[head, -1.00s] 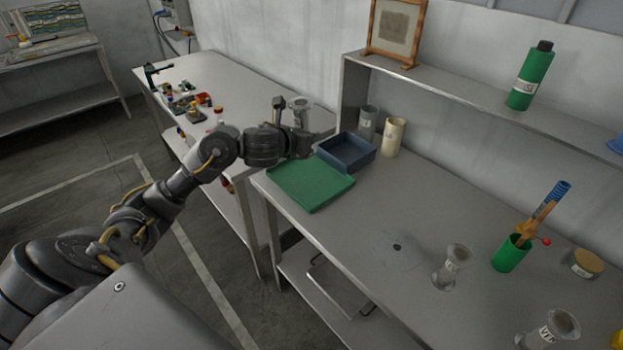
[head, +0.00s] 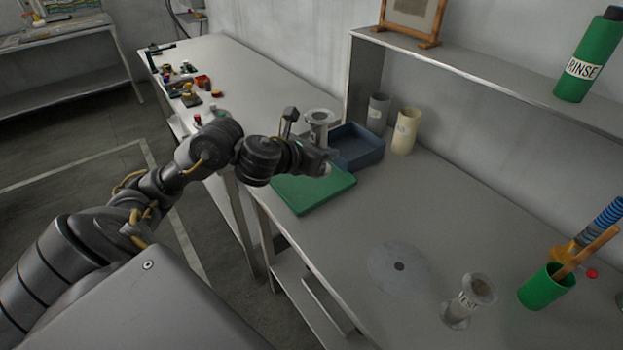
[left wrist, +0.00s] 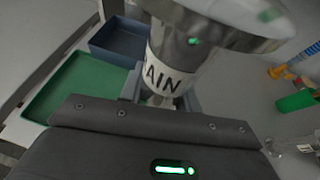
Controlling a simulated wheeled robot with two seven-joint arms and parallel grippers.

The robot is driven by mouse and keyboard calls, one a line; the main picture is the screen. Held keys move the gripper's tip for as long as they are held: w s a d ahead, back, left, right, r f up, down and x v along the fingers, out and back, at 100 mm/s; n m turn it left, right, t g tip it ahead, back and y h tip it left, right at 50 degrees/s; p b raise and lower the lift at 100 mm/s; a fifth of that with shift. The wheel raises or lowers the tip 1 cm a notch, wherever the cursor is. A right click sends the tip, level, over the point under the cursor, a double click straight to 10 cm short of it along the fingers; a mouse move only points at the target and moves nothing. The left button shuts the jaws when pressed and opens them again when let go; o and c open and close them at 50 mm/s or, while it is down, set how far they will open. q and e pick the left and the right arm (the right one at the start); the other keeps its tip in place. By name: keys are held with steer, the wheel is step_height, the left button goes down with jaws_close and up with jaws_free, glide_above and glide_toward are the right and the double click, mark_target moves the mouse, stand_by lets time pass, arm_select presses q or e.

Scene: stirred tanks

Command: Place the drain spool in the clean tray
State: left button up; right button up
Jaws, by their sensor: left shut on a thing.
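The drain spool (head: 319,122) is a grey metal flanged spool. In the left wrist view the spool (left wrist: 170,70) carries a white label reading "AIN", the rest hidden. My left gripper (head: 318,150) is shut on it and holds it upright, apparently above the far edge of the green tray. Two trays are near: a flat green tray (head: 318,196) and a deeper blue tray (head: 362,158) behind it; they also show in the left wrist view, green (left wrist: 62,92) and blue (left wrist: 108,50). I cannot tell which is the clean tray. My right gripper is out of view.
A grey cup (head: 377,112) and a cream cup (head: 405,131) stand by the blue tray. A spool labelled "TEST" (head: 467,302), a flat grey disc (head: 397,267) and a green holder (head: 545,288) are nearer. A green RINSE bottle (head: 588,60) is on the shelf. Mid-bench is clear.

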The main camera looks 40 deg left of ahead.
arm_select(q)
steer(key=shift+w+f, duration=0.35)
steer(key=shift+f, duration=0.25)
steer(key=shift+w, duration=0.2)
steer(key=shift+w+a+f+b, duration=0.1)
steer(key=shift+a+f+b, duration=0.15)
steer(key=shift+b, duration=0.15)
steer(key=w+a+f, duration=0.2)
steer(key=a, duration=0.1)
steer(key=w+a+f+b, duration=0.1)
steer(key=w+a+f, duration=0.1)
steer(key=a+f, duration=0.1)
steer(key=w+a+f, duration=0.2)
steer(key=a+f, duration=0.1)
steer(key=a, duration=0.1)
steer(key=shift+w, duration=0.4)
steer(key=shift+w+a+f, duration=0.2)
steer(key=shift+a+f, duration=0.1)
steer(key=shift+f, duration=0.1)
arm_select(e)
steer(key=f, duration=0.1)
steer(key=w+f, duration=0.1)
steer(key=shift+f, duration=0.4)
arm_select(q)
step_height(320, 180, down, 3)
steer(key=shift+a+p, duration=0.15)
steer(key=shift+p, duration=0.3)
steer(key=shift+f, duration=0.2)
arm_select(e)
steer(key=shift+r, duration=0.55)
